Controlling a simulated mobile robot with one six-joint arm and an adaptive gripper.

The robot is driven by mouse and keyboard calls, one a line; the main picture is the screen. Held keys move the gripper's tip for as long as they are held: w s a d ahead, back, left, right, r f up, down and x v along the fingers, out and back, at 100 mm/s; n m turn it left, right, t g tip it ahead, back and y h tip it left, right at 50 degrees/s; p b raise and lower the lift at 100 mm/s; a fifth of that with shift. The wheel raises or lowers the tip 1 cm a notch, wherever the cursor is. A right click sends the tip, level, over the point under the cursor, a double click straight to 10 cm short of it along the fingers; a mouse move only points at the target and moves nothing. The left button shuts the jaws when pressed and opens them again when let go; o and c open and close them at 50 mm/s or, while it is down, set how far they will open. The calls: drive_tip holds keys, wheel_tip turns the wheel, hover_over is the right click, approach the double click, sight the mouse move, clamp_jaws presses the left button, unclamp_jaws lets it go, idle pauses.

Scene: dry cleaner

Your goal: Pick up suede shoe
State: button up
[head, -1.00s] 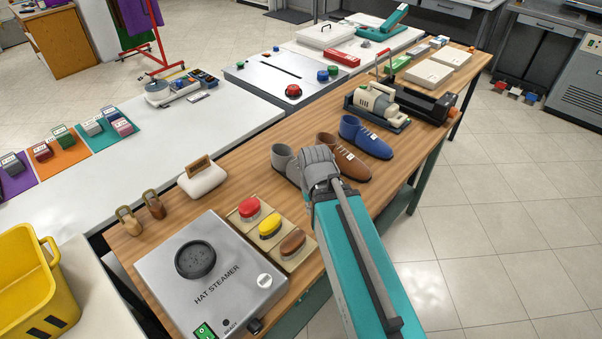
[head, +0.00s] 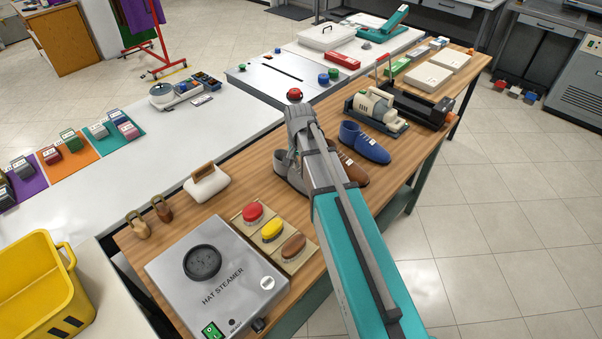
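A row of three shoes stands on the wooden table. The grey shoe (head: 284,172), which looks like suede, is at the left end and partly hidden behind my arm. A brown leather-like shoe (head: 352,170) is in the middle, also partly covered by my arm. A blue shoe (head: 366,144) with a small white label is at the right end, in full view. My gripper (head: 299,118) shows from behind, overlapping the area above and beyond the grey shoe. Its fingertips are not clear, so I cannot tell whether it is open or touches the shoe.
A cream machine (head: 372,105) stands beyond the blue shoe. A grey panel with a red button (head: 294,95) lies behind my gripper.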

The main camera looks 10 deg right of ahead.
drive_tip(key=w+r+m+p, duration=0.3)
drive_tip(key=w+r+m, duration=0.1)
drive_tip(key=w, duration=0.6)
drive_tip(key=shift+w+r+m, duration=0.25)
drive_tip(key=shift+w+m, duration=0.15)
drive_tip(key=shift+f, duration=0.15)
drive_tip(key=b, duration=0.8)
approach(299, 173)
drive_tip(key=w+f, duration=0.1)
drive_tip(key=w+a, duration=0.1)
drive_tip(key=w+f, duration=0.1)
drive_tip(key=w, duration=0.1)
drive_tip(key=shift+a+f, duration=0.25)
drive_tip(key=shift+f, duration=0.1)
drive_tip(key=shift+f, duration=0.1)
drive_tip(key=shift+f+b, duration=2.5)
drive_tip(key=shift+b, duration=0.2)
clamp_jaws()
drive_tip(key=shift+d, duration=0.1)
